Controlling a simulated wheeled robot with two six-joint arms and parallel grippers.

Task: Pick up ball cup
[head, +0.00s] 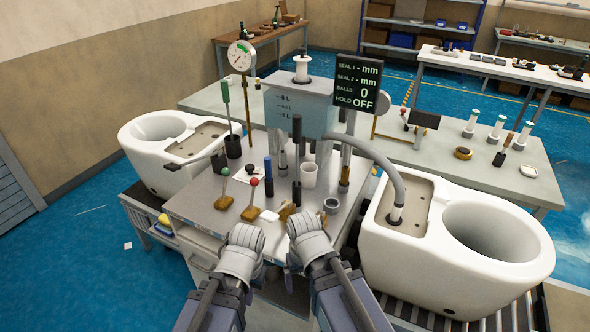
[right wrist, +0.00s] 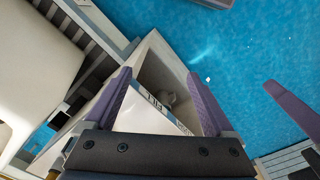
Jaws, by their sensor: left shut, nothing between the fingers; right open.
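A small white cup (head: 309,174), which looks like the ball cup, stands upright on the grey workbench (head: 210,228) in the head view, right of the blue-handled tool. I cannot see into it. My left gripper (head: 246,240) is low at the bench's front edge, shut and empty, with its fingertips hard to make out. My right gripper (head: 305,228) is beside it, nearer the viewer than the cup and apart from it.
White toilets stand at the left (head: 160,185) and right (head: 455,265) of the bench. A clear tank (head: 298,110), a display (head: 358,83) and a gauge (head: 241,56) rise behind the cup.

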